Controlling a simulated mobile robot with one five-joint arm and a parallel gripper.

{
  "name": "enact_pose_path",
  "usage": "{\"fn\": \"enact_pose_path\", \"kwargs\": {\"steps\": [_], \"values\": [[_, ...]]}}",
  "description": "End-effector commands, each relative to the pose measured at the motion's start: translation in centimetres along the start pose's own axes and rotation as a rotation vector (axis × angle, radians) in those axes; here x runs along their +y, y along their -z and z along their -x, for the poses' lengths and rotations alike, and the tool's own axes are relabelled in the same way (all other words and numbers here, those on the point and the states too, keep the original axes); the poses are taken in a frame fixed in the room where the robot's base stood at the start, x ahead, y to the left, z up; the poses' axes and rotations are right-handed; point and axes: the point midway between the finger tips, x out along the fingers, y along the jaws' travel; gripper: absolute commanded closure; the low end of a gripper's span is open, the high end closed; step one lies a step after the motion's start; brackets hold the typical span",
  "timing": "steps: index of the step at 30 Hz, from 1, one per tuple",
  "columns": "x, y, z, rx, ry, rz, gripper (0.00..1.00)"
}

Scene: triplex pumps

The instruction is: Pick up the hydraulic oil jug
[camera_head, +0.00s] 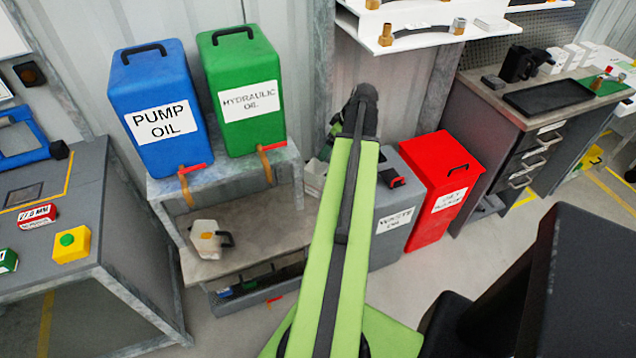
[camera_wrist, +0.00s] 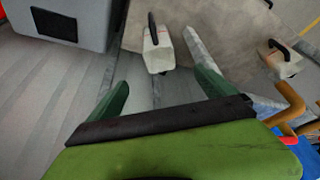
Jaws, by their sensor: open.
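In the wrist view, a whitish jug (camera_wrist: 160,55) with a dark handle appears ahead of my gripper, between the lines of its two fingers. My gripper (camera_wrist: 163,80) is open and empty, with its green fingers spread apart. A second whitish jug (camera_wrist: 284,66) with a dark handle is at the right of the wrist view. In the head view, a whitish jug (camera_head: 205,241) stands on the lower shelf beneath the tanks. No jug label is readable, so I cannot tell which jug is the hydraulic oil one.
A blue PUMP OIL tank (camera_head: 150,85) and green HYDRAULIC OIL tank (camera_head: 240,75), with red-handled taps, stand on the metal rack (camera_head: 240,180). Right of my arm are a grey WASTE OIL bin (camera_head: 392,232) and a red bin (camera_head: 428,222). A white shelf (camera_head: 400,45) hangs above.

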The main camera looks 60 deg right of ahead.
Motion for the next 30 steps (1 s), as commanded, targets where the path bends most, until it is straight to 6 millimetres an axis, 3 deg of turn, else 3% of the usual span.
{"fn": "enact_pose_path", "kwargs": {"steps": [1,12,15,22,30], "values": [[0.2,-0.5,-1.7,0.000,-0.001,-0.001,0.05],[0.6,-1.0,-9.8,0.000,-0.005,-0.010,0.05],[0.6,-0.9,-10.9,0.000,-0.005,-0.011,0.05],[0.6,-0.7,-11.2,0.000,-0.005,-0.011,0.05],[0.5,-1.1,-15.6,-0.001,-0.005,-0.012,0.05]]}}
